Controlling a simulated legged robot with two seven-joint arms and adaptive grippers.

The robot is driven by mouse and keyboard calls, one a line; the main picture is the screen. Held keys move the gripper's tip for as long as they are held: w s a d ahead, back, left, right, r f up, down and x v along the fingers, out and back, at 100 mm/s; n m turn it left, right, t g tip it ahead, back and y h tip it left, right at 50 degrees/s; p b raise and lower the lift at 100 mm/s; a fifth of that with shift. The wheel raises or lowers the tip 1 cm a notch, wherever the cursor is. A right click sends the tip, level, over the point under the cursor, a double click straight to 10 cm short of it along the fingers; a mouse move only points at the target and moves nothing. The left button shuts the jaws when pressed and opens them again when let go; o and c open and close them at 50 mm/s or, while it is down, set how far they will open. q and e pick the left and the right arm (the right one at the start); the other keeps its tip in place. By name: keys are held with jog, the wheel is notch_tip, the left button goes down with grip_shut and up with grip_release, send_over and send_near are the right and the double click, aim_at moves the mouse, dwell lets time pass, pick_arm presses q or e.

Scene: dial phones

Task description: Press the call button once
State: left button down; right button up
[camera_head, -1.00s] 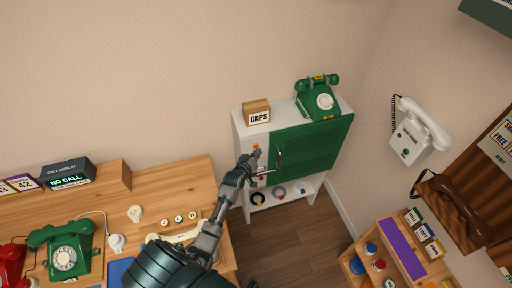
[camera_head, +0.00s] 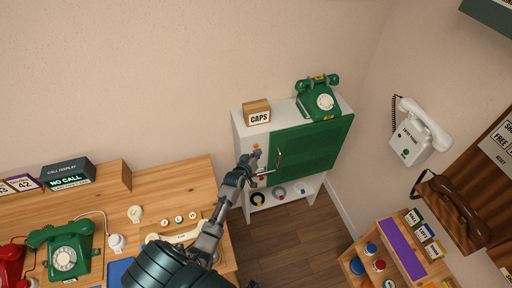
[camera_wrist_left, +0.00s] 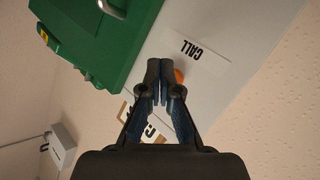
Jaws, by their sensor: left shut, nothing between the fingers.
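The call button is a small orange knob (camera_head: 256,146) on the left side of the white cabinet (camera_head: 239,128). In the left wrist view the orange button (camera_wrist_left: 179,75) shows partly behind my fingertips, beside the printed word CALL (camera_wrist_left: 198,49). My left gripper (camera_head: 252,157) is shut and empty, its tips at the button. It also shows in the left wrist view (camera_wrist_left: 160,68), with the two fingertips together. I cannot tell whether the tips touch the button. My right gripper is not in view.
The cabinet has a green door (camera_head: 313,148) and carries a CAPS box (camera_head: 257,112) and a green phone (camera_head: 318,100). A wooden desk (camera_head: 190,177) at the left bears phones and a display reading NO CALL (camera_head: 68,172). A white wall phone (camera_head: 412,143) hangs at the right.

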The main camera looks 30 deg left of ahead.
pick_arm(q)
jog(key=shift+a, duration=0.15)
jog(key=shift+w+r, duration=0.15)
jog(key=shift+w, duration=0.1)
jog(key=shift+w+a, duration=0.15)
jog(key=shift+a, duration=0.05)
dwell(0.5)
jog(key=shift+w+a, duration=0.1)
jog(key=shift+a, duration=0.05)
dwell(0.5)
jog(key=shift+s+d+p, duration=0.55)
jog(key=shift+d+p, duration=0.1)
jog(key=shift+p, duration=0.05)
